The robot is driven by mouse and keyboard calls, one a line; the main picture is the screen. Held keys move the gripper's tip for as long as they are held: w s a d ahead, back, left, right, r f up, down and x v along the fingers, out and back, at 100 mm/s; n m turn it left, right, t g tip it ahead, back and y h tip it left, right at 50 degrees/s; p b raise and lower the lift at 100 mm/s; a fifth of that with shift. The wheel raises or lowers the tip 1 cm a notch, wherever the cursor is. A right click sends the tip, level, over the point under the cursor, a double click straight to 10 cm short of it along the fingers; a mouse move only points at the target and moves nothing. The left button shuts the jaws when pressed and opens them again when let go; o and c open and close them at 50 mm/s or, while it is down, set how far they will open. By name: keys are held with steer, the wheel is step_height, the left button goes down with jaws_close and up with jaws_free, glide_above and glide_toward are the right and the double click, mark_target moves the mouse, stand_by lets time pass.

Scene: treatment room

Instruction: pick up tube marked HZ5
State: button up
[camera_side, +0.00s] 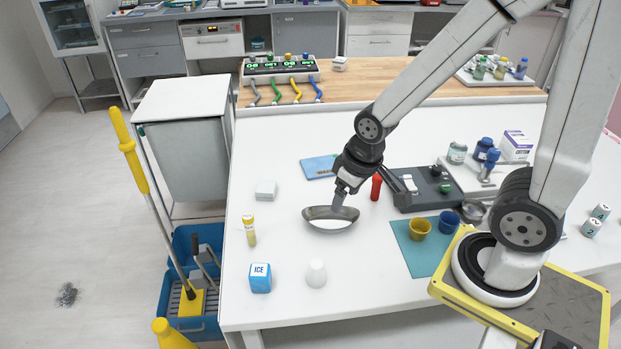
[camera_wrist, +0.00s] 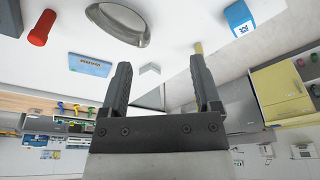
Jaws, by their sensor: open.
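A small upright tube (camera_side: 250,232) with a yellow cap and pale label stands on the white table at the left; its marking is too small to read, so I cannot tell if it says HZ5. In the wrist view a yellowish piece of it (camera_wrist: 198,48) shows at the tip of the right finger, mostly hidden. My gripper (camera_side: 339,200) is above the metal kidney dish (camera_side: 331,213), to the right of the tube and apart from it. In the wrist view its two fingers (camera_wrist: 160,66) are spread with nothing between them.
A blue-and-white ICE box (camera_side: 260,278), a white cup (camera_side: 316,273) and a white block (camera_side: 265,191) stand around the tube. A red cylinder (camera_side: 376,187) is right of my gripper. Yellow (camera_side: 420,229) and blue (camera_side: 448,222) cups stand on a teal mat (camera_side: 418,255). Table between tube and dish is clear.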

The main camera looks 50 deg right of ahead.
steer(key=shift+w, duration=0.1)
steer(key=w+d+f+n+t, duration=0.2)
steer(key=w, duration=0.5)
steer(key=n+t+y, duration=0.5)
steer(key=n+y, duration=0.3)
steer(key=y, duration=0.2)
glide_above(250, 231)
steer(key=s+d, duration=0.3)
steer(key=d, duration=0.2)
step_height(250, 231, down, 8)
steer(key=shift+w, duration=0.15)
steer(key=shift+a, duration=0.1)
steer(key=shift+w+a+f+g, duration=0.15)
steer(key=shift+w+a+f, duration=0.1)
steer(key=shift+w+a, duration=0.2)
steer(key=shift+w+a+f+g, duration=0.15)
steer(key=shift+w+a+f, duration=0.05)
steer(key=shift+w+a, duration=0.2)
steer(key=shift+a, duration=0.1)
